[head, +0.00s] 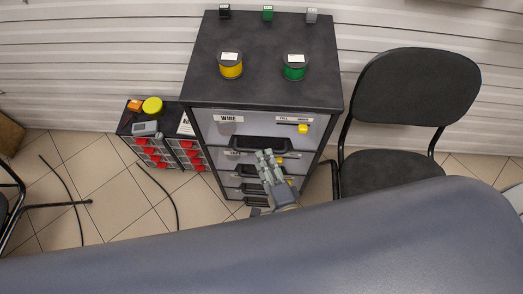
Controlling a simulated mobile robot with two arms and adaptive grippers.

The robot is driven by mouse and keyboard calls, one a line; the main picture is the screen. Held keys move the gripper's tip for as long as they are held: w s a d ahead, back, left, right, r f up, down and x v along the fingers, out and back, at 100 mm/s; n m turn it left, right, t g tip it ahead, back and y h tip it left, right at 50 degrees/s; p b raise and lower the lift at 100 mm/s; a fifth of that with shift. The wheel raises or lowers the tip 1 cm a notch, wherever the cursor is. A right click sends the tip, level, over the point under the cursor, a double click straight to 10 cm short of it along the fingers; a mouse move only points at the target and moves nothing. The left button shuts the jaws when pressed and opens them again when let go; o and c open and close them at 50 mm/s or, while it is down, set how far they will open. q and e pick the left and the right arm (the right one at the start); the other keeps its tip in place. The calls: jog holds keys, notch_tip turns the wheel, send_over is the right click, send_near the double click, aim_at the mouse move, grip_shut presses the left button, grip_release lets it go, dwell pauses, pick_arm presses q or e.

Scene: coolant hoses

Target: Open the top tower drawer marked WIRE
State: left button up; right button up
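The drawer tower (262,82) is a dark-topped cabinet against the back wall. Its top drawer (262,128) has a light grey front with a WIRE label (228,119) at the left, and looks shut. A dark handle (247,143) runs along its lower part. A small yellow piece (303,128) sits at the drawer's right under another label. My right gripper (266,154) is in front of the tower, its fingertips at or just below the top handle. The fingers look close together, but whether they grip the handle cannot be told. My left gripper is not in view.
Yellow (231,70) and green (295,71) spools stand on the tower top. A low cabinet (165,140) with red-fronted bins stands left of the tower, a black chair (412,105) right. Dark hoses (160,185) lie on the tiled floor. A grey-blue surface (300,250) fills the foreground.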

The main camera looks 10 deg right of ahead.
jog(key=shift+x, duration=1.85)
jog(key=shift+r, duration=0.1)
grip_shut()
jog(key=shift+s+a, duration=0.1)
jog(key=shift+s, duration=0.05)
